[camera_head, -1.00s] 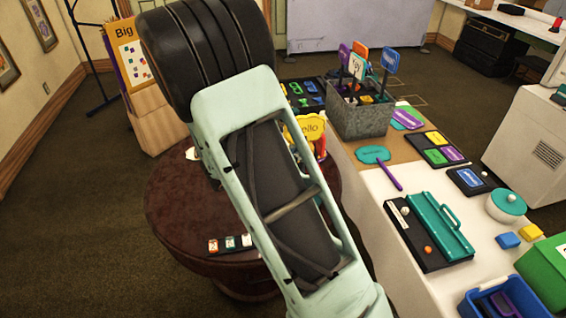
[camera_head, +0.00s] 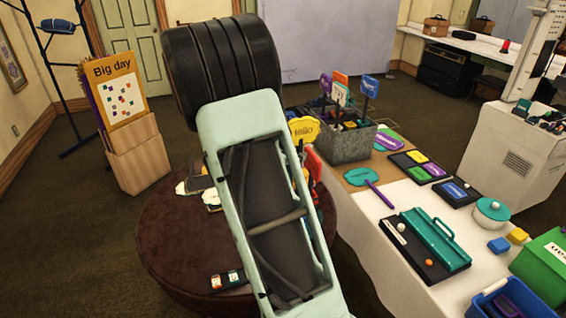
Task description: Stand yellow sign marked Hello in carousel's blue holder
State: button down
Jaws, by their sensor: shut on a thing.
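The rest of the carousel is covered by my arm, and I cannot make out the blue holder.
Small cards (camera_head: 228,280) lie at the round table's (camera_head: 165,245) front. A grey metal bin (camera_head: 345,146) of signs stands on the white table (camera_head: 375,240) at right, beside a teal sign (camera_head: 361,177) and several trays. A Big day board (camera_head: 118,92) stands at left.

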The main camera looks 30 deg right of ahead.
notch_tip(320, 180, down, 15)
jog(key=b, duration=1.2)
dwell(0.5)
jog(key=shift+r, duration=0.1)
jog(key=c, duration=1.9)
grip_release()
jog(key=v, duration=1.2)
